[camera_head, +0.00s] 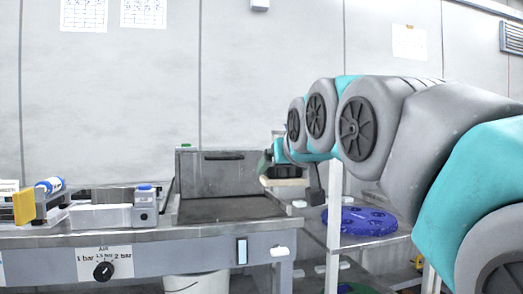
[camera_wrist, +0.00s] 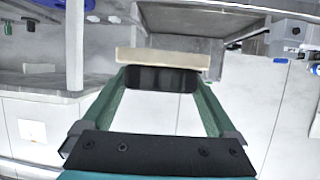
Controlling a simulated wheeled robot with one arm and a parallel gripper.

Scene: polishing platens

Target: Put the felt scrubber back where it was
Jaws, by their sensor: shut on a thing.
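The felt scrubber is a cream felt pad on a dark handle. In the wrist view, its pad (camera_wrist: 160,61) lies crosswise beyond the fingertips. The green fingers of my gripper (camera_wrist: 162,79) are shut on its dark handle from both sides. In the head view, the scrubber (camera_head: 285,182) is held pad down at the right end of the steel bench, beside the open steel bay (camera_head: 228,208). My gripper (camera_head: 267,163) is partly hidden there by my arm. I cannot tell whether the pad touches anything.
A white post (camera_head: 334,205) stands right of the scrubber, near a shelf with a blue disc (camera_head: 365,221). A grey box (camera_head: 145,206), a blue-and-white bottle (camera_head: 48,185) and a yellow block (camera_head: 24,207) stand at the bench's left.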

